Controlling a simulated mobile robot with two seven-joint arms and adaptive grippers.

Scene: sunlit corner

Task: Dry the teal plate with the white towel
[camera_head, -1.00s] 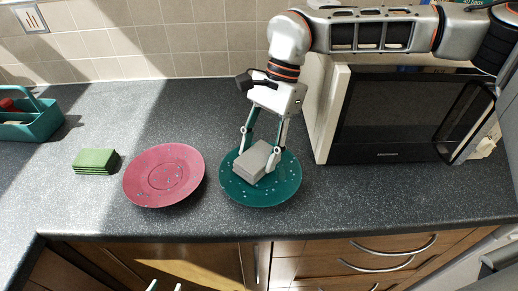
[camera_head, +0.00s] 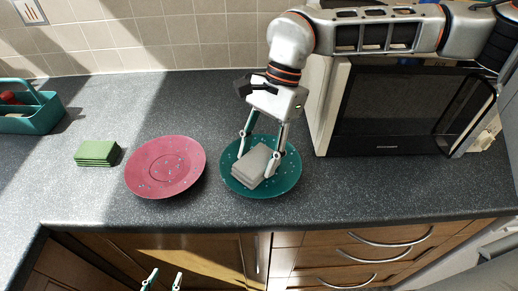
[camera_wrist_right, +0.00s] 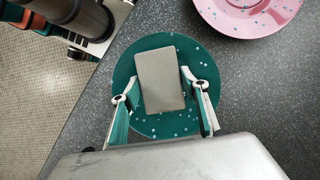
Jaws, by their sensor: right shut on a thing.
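The teal plate (camera_head: 288,178) lies on the counter in front of the microwave; it also shows in the right wrist view (camera_wrist_right: 124,72). Pale droplets dot its surface. The white towel (camera_head: 252,167), a folded greyish block, is on the plate, and in the right wrist view (camera_wrist_right: 160,80) it covers the plate's middle. My right gripper (camera_head: 257,164) is shut on the towel from above, one finger on each side. My left gripper (camera_head: 164,276) shows only its fingertips at the bottom edge, apart and empty, in front of the counter.
A pink plate (camera_head: 165,168) with droplets lies just left of the teal plate. A green folded stack (camera_head: 97,153) and a teal caddy (camera_head: 38,118) are further left. The microwave (camera_head: 405,115) stands close on the right. Counter behind the plates is clear.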

